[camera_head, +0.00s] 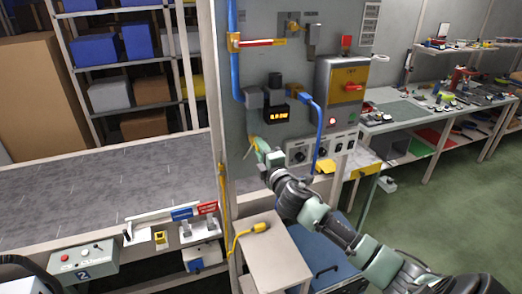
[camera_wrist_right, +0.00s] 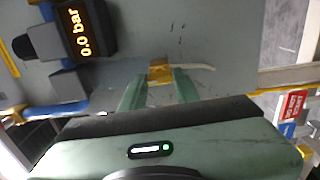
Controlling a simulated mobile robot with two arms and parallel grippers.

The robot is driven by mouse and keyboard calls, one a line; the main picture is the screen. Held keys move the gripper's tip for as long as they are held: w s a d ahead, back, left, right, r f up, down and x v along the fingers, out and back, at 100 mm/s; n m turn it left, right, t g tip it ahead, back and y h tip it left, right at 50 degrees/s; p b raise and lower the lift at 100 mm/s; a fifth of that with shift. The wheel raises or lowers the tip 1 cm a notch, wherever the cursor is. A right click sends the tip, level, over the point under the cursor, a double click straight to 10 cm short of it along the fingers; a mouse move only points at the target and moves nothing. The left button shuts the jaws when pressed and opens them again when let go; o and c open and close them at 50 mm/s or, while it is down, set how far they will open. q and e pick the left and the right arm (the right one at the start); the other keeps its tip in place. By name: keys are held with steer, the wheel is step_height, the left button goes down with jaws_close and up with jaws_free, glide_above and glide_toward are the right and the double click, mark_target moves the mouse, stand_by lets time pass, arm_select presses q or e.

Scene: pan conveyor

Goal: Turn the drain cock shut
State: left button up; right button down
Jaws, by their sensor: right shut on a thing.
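The drain cock is a small brass-yellow fitting on the grey panel. It sits between my right fingertips in the right wrist view (camera_wrist_right: 160,71). A thin pale piece (camera_wrist_right: 198,67) sticks out beside it to the right. My right gripper (camera_wrist_right: 160,84) has its green fingers closed about the fitting. In the head view my right gripper (camera_head: 261,148) reaches the panel below and left of the pressure display (camera_head: 276,114). Only a little yellow of the cock shows there, so its exact turn is hard to tell. The display reads 0.0 bar (camera_wrist_right: 80,32).
A switch box with a red-handled yellow front (camera_head: 347,88) and a row of knobs (camera_head: 322,149) are right of my gripper. Blue pipes (camera_head: 235,50) run down the panel. A small cabinet (camera_head: 272,248) stands below. The conveyor (camera_head: 110,190) lies left.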

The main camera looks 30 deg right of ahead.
steer(key=c, duration=1)
jaws_free()
steer(key=shift+c, duration=0.2)
steer(key=shift+s, duration=0.1)
steer(key=b+v, duration=0.2)
steer(key=v, duration=0.5)
steer(key=shift+s+b, duration=0.3)
steer(key=shift+b, duration=0.1)
steer(key=shift+a, duration=0.1)
